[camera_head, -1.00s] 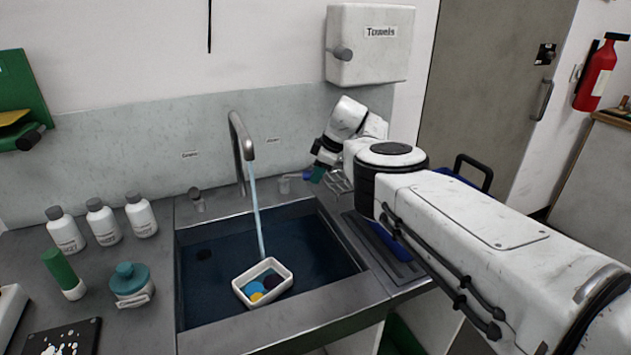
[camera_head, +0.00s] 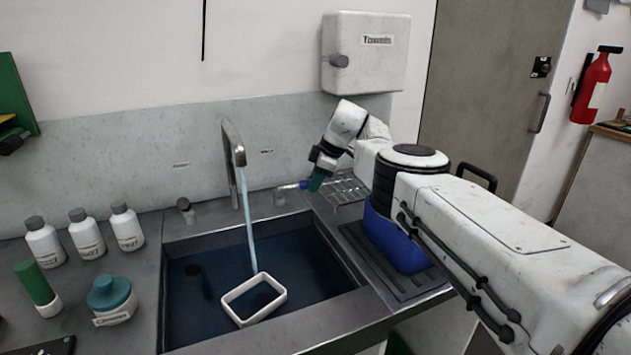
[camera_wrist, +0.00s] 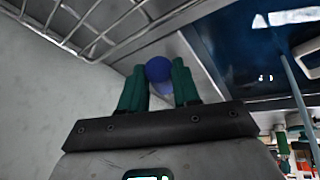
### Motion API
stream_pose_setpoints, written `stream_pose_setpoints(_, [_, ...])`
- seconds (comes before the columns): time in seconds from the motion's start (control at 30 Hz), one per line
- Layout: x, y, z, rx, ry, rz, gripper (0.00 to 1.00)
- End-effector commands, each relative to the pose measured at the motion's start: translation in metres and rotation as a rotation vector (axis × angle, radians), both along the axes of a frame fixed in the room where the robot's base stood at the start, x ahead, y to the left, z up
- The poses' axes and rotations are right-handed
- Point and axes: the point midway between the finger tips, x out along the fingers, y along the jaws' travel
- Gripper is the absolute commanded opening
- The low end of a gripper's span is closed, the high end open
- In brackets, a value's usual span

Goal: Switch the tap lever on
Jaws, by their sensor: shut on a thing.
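The tap (camera_head: 232,145) stands behind the sink, and a stream of water (camera_head: 247,220) runs from its spout. The tap lever (camera_head: 288,187) is a short grey arm with a blue knob, to the right of the spout. My gripper (camera_head: 316,183) is at the lever's knob end, tilted downward. In the wrist view, the green fingers of my gripper (camera_wrist: 158,85) are shut on the blue knob of the tap lever (camera_wrist: 158,68), one on each side. The fingers partly hide the knob in the head view.
A white open tray (camera_head: 253,300) sits in the sink (camera_head: 330,285) under the stream. A wire rack (camera_head: 345,190) is close beside my gripper. A blue tub (camera_head: 395,240) stands on the drainer below my arm. Several bottles (camera_head: 85,233) stand left of the sink.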

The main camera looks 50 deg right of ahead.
Motion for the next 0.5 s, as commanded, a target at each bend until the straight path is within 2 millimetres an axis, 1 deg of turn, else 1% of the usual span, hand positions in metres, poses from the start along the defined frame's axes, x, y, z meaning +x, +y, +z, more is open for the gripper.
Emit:
stream_pose_setpoints(0.03, [0.0008,-0.0004,0.0012,-0.003,-0.004,0.001,0.0])
stream_pose_setpoints(0.07, [0.0008,-0.0004,0.0012,-0.003,-0.004,0.001,0.33])
stream_pose_setpoints(0.1, [0.0007,-0.0004,0.0013,-0.003,-0.003,0.001,0.37])
stream_pose_setpoints(0.3, [0.0004,-0.0004,0.0008,-0.002,-0.003,0.0,0.56])
stream_pose_setpoints(0.5, [0.0003,-0.0004,0.0006,-0.001,-0.002,-0.001,0.57])
